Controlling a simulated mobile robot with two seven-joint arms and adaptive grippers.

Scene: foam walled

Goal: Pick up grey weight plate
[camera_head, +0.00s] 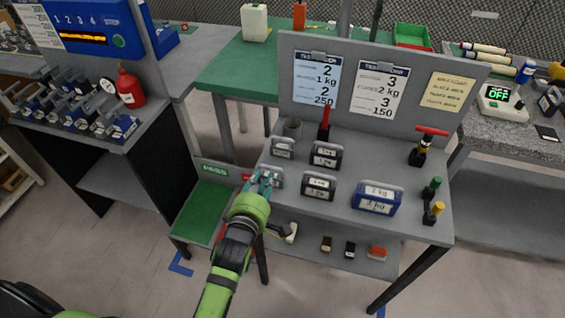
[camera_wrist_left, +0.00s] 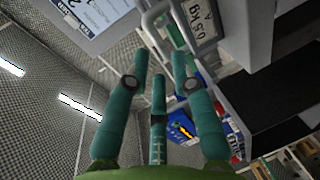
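A grey weight (camera_head: 278,179) stands at the left front edge of the grey table (camera_head: 420,222), partly hidden by my left gripper. In the left wrist view, a weight (camera_wrist_left: 200,22) labelled 0.5 kg with a grey handle is close ahead of the fingertips. My left gripper (camera_head: 265,178) is at the table edge beside the grey weight. Its teal fingers (camera_wrist_left: 165,75) are spread, with nothing held between them. Other handled weights stand nearby: a grey one (camera_head: 282,148), two dark ones (camera_head: 326,156) (camera_head: 318,186) and a blue one (camera_head: 377,198). My right gripper is not in view.
A sign board (camera_head: 345,60) rises behind the weights. A lower shelf (camera_head: 310,252) holds small blocks.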

